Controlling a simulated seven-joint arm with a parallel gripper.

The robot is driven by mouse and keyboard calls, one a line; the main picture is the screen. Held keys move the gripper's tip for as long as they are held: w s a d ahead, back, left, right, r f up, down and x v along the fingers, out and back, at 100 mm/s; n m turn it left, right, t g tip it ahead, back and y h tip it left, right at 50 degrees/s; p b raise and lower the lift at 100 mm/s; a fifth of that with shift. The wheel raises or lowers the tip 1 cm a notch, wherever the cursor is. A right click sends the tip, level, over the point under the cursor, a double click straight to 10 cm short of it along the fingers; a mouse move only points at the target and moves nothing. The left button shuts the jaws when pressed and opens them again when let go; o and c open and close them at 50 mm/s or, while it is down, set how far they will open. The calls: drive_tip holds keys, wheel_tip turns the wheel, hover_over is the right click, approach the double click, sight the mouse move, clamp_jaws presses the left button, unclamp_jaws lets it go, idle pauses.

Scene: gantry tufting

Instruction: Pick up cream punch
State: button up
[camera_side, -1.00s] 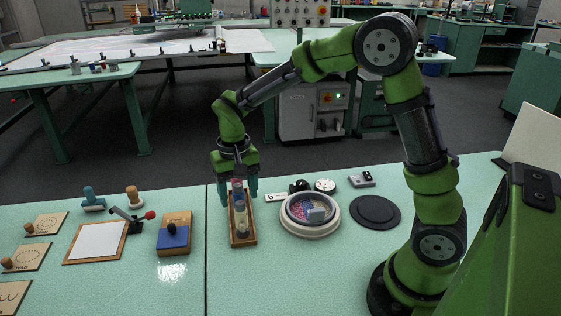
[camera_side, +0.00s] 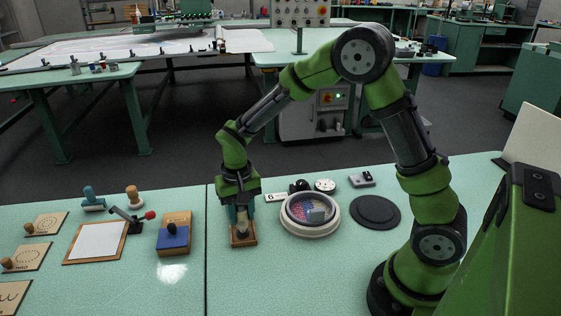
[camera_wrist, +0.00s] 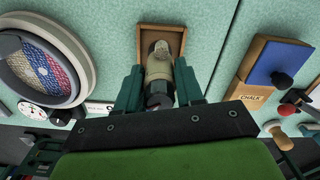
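The cream punch (camera_wrist: 159,67) stands in a small wooden tray (camera_wrist: 147,31), between my two gripper fingers in the wrist view. A dark piece with a bluish part (camera_wrist: 157,97) shows nearer the palm; I cannot tell whether it belongs to the punch. In the side view the wooden tray (camera_side: 243,241) is on the pale green table, and my gripper (camera_side: 239,213) points down over it. The fingers lie on both sides of the punch, very close to it. I cannot tell whether they press on it. The palm hides the rest.
A round white dish (camera_side: 310,228) stands right of the tray, and a dark disc (camera_side: 375,212) lies farther right. A wooden block with a blue pad (camera_side: 174,237) stands left. A framed white sheet (camera_side: 97,242) and stamps lie farther left. Bare table is in front.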

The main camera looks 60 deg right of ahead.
drive_tip(key=c, duration=0.6)
drive_tip(key=shift+o, duration=0.2)
drive_tip(key=shift+r, duration=0.15)
drive_tip(key=shift+r, duration=0.6)
wheel_tip(320, 180, up, 2)
drive_tip(key=shift+r, duration=0.2)
drive_tip(key=s+d+r, duration=0.1)
drive_tip(key=s, duration=1.5)
drive_tip(key=shift+d, duration=0.25)
